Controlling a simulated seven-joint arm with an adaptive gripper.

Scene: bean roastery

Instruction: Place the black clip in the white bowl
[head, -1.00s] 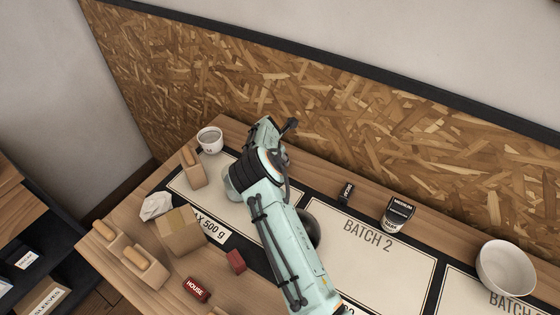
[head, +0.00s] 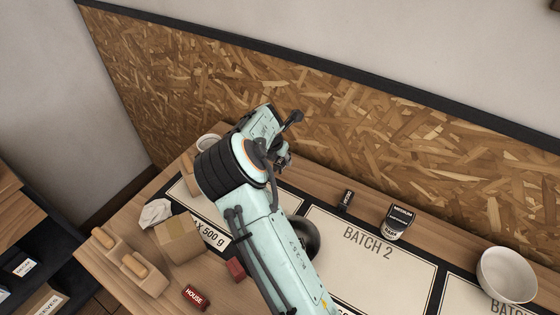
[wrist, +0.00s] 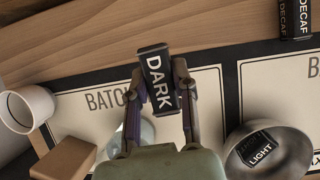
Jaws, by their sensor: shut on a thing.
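In the wrist view, my gripper (wrist: 159,82) is shut on a black clip (wrist: 157,78) with white "DARK" lettering. The clip is held between the fingertips, above the mat and apart from it. In the head view, my arm hides the held clip and most of the gripper. The white bowl (head: 507,275) stands at the right end of the table, far to the right of my gripper. Its inside looks empty from here, and it is not in the wrist view.
A "DECAF" block (wrist: 296,18) lies near the back edge. A grey bowl (wrist: 237,162) holds a "LIGHT" block (wrist: 260,150). A white cup (wrist: 35,98) stands left. A black tin-like item (head: 398,220) stands between my arm and the white bowl. A cardboard box (head: 180,240) stands front left.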

